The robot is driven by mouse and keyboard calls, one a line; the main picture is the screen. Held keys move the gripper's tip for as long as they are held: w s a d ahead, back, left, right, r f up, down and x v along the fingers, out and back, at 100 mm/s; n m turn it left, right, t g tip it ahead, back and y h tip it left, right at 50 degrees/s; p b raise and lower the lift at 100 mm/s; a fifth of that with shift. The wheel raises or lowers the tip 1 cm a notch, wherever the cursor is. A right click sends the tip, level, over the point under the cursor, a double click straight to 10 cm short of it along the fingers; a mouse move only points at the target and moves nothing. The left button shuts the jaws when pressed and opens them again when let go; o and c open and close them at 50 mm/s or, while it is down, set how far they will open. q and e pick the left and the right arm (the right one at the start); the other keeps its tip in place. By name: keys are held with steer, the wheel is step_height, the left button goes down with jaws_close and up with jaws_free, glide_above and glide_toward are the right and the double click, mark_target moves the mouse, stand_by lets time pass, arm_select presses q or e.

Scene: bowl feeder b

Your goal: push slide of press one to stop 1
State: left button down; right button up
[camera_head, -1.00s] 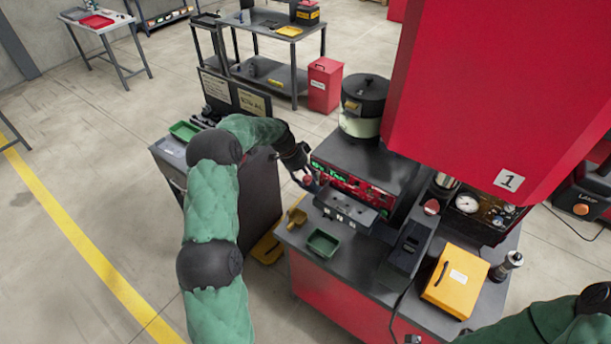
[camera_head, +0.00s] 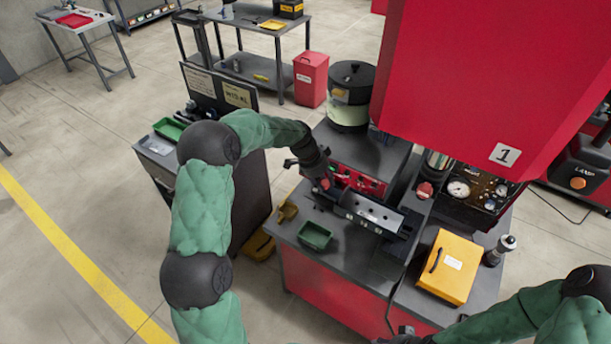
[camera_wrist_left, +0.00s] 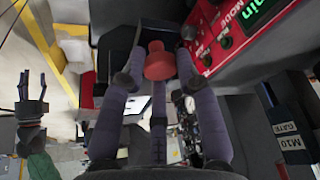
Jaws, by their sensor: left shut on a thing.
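Press one is the big red machine with the label 1 (camera_head: 505,155). Its slide (camera_head: 372,212), a dark bar with several holes, lies in front of the control panel. A red knob (camera_head: 324,184) is at the slide's left end. My left gripper (camera_head: 321,181) is shut on this knob; in the left wrist view the red knob (camera_wrist_left: 159,62) sits between the fingers. I cannot make out stop 1. My right gripper (camera_wrist_left: 31,88) shows open and empty at the left of the left wrist view, away from the slide.
A green tray (camera_head: 315,235) and a yellow box (camera_head: 449,266) stand on the grey bench top. A black-lidded canister (camera_head: 351,95) stands behind the panel. Gauges (camera_head: 458,189) are at the right. A dark cart with a green bin (camera_head: 170,128) stands left of the press.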

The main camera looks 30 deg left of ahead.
arm_select(q)
steer(key=d, duration=0.5)
steer(key=d+b, duration=0.1)
steer(key=d, duration=0.5)
steer(key=s+d+b, duration=0.1)
steer(key=d, duration=0.5)
steer(key=shift+r, duration=0.2)
steer(key=c, duration=0.9)
jaws_free()
steer(key=shift+d+f, duration=0.1)
steer(key=v, duration=1.2)
